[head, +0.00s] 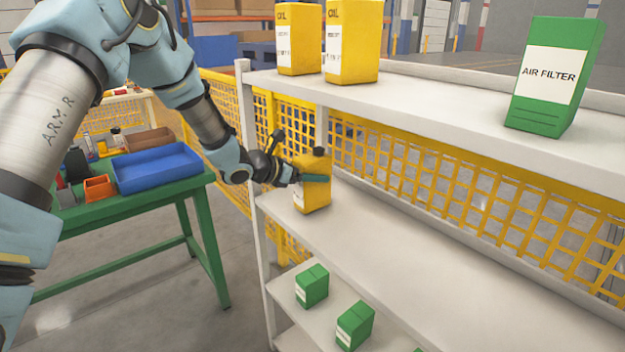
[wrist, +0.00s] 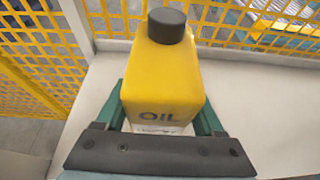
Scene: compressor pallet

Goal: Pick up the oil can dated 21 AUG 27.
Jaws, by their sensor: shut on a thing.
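A yellow oil can (head: 313,197) with a dark cap stands on the middle shelf, near its left end. My gripper (head: 312,179) is shut on this can, one finger showing across its near side. In the wrist view the can (wrist: 168,75) sits upright between both fingers (wrist: 170,115), with "OIL" on its face. Its label is mostly hidden below the gripper, and no date can be read. Two more yellow oil cans, a left one (head: 298,40) and a right one (head: 352,42), stand on the top shelf. Their label dates are too small to read.
A green air filter box (head: 553,80) stands on the top shelf (head: 440,100) at right. Smaller green boxes (head: 312,286) are on the bottom shelf. The middle shelf (head: 370,245) is clear right of the can. Yellow mesh (head: 420,170) runs behind it. A green table (head: 190,186) holds a blue tray (head: 158,178).

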